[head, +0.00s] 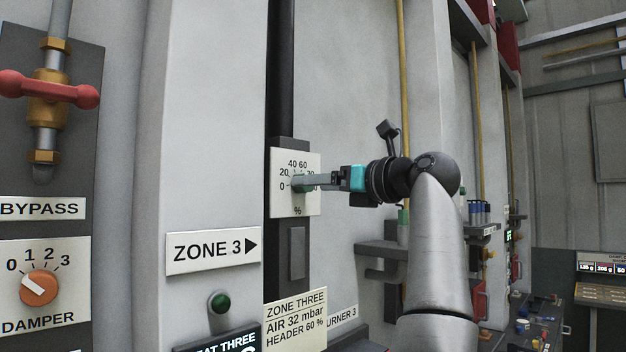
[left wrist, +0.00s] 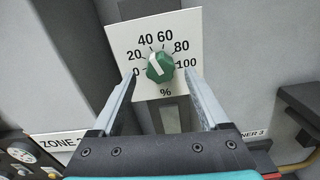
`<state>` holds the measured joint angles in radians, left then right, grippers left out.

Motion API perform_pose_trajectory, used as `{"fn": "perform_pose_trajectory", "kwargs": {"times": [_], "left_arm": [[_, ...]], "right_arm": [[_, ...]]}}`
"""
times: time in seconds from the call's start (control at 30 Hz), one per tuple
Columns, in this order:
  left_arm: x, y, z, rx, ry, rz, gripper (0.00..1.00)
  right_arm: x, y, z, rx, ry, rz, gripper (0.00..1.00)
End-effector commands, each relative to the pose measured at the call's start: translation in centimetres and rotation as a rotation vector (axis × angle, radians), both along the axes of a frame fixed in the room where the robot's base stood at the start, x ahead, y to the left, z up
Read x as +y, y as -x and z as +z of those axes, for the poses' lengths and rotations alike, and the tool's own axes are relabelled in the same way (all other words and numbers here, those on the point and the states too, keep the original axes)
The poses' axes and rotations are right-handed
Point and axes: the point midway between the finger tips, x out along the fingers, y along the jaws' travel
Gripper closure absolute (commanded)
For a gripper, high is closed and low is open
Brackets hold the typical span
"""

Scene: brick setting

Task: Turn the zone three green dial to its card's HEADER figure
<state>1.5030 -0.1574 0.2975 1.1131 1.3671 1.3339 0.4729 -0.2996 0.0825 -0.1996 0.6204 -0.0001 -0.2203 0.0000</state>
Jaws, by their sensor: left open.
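The green dial (left wrist: 160,67) sits on a white plate (left wrist: 168,22) marked 0 to 100 and %. Its white pointer line points up and slightly left, roughly toward 40. In the head view the dial (head: 299,184) is partly hidden by my left gripper (head: 313,181). The gripper faces the plate with its fingers open, one on each side of the dial in the left wrist view (left wrist: 163,92); I cannot tell whether they touch it. The zone three card (head: 296,318) reads AIR 32 mbar, HEADER 60 %. My right gripper is not in view.
A ZONE 3 sign (head: 213,251) and a green button (head: 219,302) are on the pillar left of the dial. An orange damper dial (head: 39,288) and a red-handled valve (head: 48,90) are further left. A shelf (head: 381,250) juts out at the right.

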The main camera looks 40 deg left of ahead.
Motion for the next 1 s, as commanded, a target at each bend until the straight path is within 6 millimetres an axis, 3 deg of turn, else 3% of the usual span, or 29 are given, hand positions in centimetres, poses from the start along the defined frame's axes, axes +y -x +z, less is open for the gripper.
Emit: {"fn": "perform_pose_trajectory", "kwargs": {"times": [0.2,0.5,1.0], "left_arm": [[1.7,-0.1,0.0,0.0,0.0,0.0,0.22],[1.8,-0.2,0.0,0.0,0.0,0.0,0.23],[1.8,-0.2,0.0,0.0,0.0,0.0,0.79]], "right_arm": [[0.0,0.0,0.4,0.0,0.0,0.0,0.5],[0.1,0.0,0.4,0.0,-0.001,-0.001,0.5],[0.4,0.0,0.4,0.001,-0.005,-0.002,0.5]]}}
